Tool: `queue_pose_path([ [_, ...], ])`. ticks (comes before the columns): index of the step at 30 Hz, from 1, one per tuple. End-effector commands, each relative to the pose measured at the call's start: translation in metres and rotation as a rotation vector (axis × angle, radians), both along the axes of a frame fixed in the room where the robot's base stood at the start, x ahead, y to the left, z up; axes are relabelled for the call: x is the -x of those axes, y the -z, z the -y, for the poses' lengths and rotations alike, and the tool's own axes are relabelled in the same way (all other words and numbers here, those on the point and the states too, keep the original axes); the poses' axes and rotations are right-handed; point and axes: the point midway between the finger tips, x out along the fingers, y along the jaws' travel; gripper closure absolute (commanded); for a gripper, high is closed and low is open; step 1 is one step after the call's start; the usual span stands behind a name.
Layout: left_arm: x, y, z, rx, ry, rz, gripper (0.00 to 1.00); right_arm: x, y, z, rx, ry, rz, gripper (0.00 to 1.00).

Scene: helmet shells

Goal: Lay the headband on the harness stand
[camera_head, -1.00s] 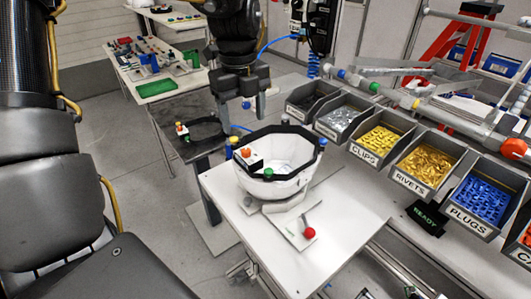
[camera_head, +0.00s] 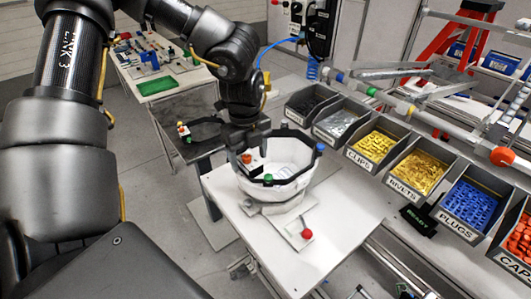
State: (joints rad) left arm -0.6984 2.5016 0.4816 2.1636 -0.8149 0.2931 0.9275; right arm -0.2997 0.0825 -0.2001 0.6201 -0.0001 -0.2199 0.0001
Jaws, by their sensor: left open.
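A black, many-sided band (camera_head: 291,184), which I take for the headband, lies around the rim of a white bowl-shaped shell (camera_head: 272,192) on the white table. Coloured knobs sit along it, green at the front and blue at the right. My left gripper (camera_head: 248,148) is open, pointing down at the band's back left side. Dark fingers against the dark band hide whether they touch. A low dark stand with a black curved piece (camera_head: 207,124), perhaps the harness stand, is behind and left of the shell. My right gripper is not in view.
A small plate with a red knob (camera_head: 306,234) lies in front of the shell. Grey bins (camera_head: 362,161) of small parts line the right side. The white table's front (camera_head: 330,235) is mostly clear. A workbench with a green mat (camera_head: 157,86) stands at back left.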

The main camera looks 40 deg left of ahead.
Motion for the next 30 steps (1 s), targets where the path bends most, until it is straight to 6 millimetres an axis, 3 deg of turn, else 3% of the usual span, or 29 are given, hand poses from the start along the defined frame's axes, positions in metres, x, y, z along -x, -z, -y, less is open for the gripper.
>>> queue_pose_path([
  [9,-0.0002,0.0053,0.0002,0.001,0.0,0.002,0.34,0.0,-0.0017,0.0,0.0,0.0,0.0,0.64],
  [21,-0.0004,0.0049,0.0001,0.0,0.0,0.002,0.86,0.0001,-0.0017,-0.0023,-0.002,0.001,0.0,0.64],
  [30,-0.0008,0.0027,0.0002,0.0,0.001,0.003,0.88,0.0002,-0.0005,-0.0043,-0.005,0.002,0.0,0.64],
])
